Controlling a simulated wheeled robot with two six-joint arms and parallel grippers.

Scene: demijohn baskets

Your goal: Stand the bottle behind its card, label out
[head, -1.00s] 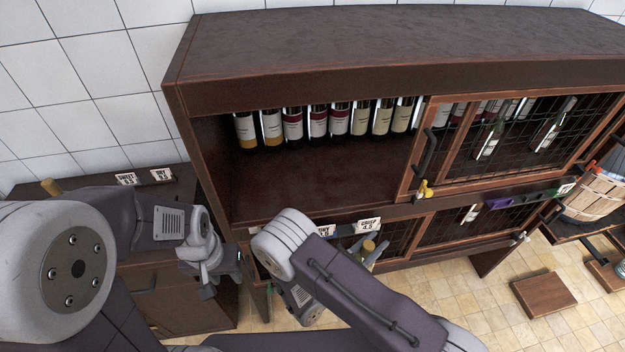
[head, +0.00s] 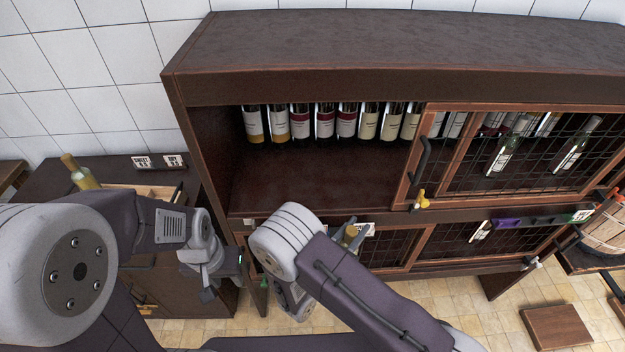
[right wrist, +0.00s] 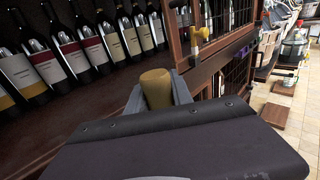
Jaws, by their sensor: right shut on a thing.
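My right gripper (head: 352,238) is shut on a bottle, whose yellowish cork top (right wrist: 157,86) rises between the fingers in the right wrist view. A white card (head: 366,230) on that edge is partly covered by the gripper. Two cards, sweet (head: 143,162) and dry (head: 173,160), stand on the left cabinet. My left gripper (head: 236,264) hangs in front of the left cabinet; its fingers are too unclear to tell open from shut.
Several labelled bottles (head: 300,122) line the shelf's back, with bare shelf in front. A wire-mesh door (head: 520,155) with a yellow-knobbed latch (head: 421,200) closes the right part. A wooden block (head: 556,326) lies on the floor.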

